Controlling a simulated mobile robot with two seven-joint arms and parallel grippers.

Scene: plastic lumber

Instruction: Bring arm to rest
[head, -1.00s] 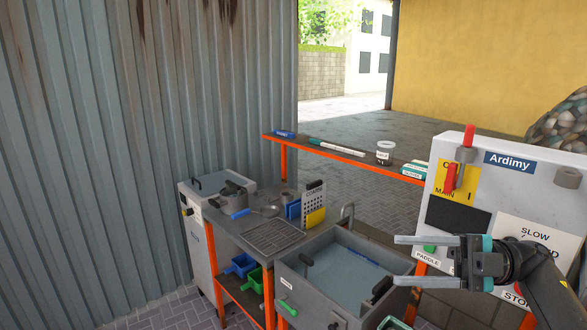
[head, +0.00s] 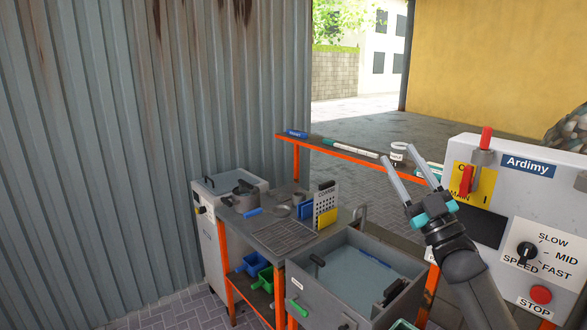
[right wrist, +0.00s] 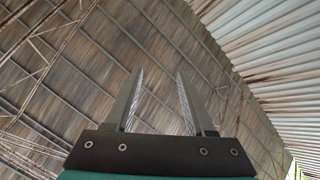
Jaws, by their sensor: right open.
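My right gripper (head: 411,165) is raised in front of the control panel's left side in the head view, its fingers pointing up and to the left. It is open and empty, with clear space between its two fingers. In the right wrist view the same fingers (right wrist: 160,103) stand apart against the roof, with nothing between them. My left gripper is not in view.
The grey Ardimy control panel (head: 575,207) stands close on the right, with a red lever, a speed knob and a red stop button. A grey tub (head: 330,317) and a bench with pots (head: 262,233) stand below left. An orange-edged shelf (head: 318,147) runs behind. The corrugated wall is on the left.

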